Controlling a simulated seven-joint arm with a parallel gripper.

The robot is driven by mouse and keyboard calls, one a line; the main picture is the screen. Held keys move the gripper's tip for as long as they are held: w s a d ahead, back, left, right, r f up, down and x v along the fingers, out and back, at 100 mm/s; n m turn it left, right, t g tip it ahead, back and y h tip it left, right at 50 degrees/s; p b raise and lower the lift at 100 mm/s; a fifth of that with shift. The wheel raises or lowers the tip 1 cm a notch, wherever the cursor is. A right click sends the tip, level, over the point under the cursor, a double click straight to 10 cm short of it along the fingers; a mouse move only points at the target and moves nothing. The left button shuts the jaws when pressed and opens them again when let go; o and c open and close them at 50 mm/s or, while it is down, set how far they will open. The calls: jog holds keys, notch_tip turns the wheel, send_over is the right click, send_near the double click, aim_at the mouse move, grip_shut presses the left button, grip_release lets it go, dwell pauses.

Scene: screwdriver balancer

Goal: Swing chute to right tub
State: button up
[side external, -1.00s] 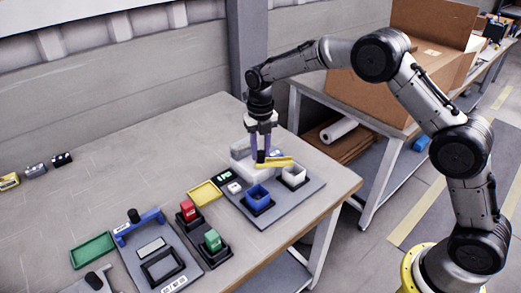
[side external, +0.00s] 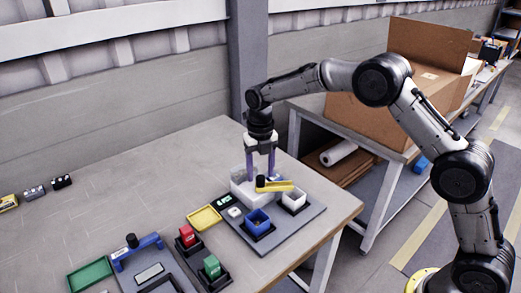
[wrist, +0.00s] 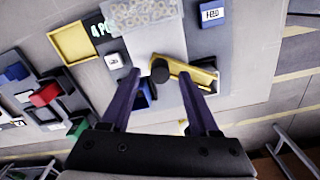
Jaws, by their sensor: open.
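The chute (side external: 276,187) is a yellow arm with a black knob (side external: 261,181) at its left end. Its free end reaches right, over the back of the white right tub (side external: 292,204). The blue left tub (side external: 257,228) sits nearer the front and clear of the chute. My gripper (side external: 261,174) is open, its two purple fingers spread on either side of the knob. In the wrist view, the knob (wrist: 160,71) lies between the fingertips, apart from both, and the yellow chute (wrist: 200,76) passes behind the right finger. The blue tub (wrist: 143,100) is partly hidden there by the left finger.
A clear bin of small parts (wrist: 140,14) stands behind the knob. A yellow tray (side external: 205,218), a red block (side external: 187,235) and a green block (side external: 212,267) are at left. The table's right edge is close to the grey base plate (side external: 300,225).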

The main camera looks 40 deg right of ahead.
notch_tip(320, 180, up, 12)
jog(key=shift+r, duration=0.25)
dwell(0.3)
jog(key=s+d+r+m+t, duration=0.2)
jog(key=s+d+r+t, duration=0.1)
jog(key=s+r, duration=0.95)
jog(key=s+d+r+m+t, duration=0.25)
jog(key=s+m, duration=0.55)
jog(key=s, duration=0.4)
jog(key=s+f+m, duration=1.1)
jog(key=f+m, duration=0.1)
jog(key=m, duration=1)
jog(key=shift+s, duration=0.3)
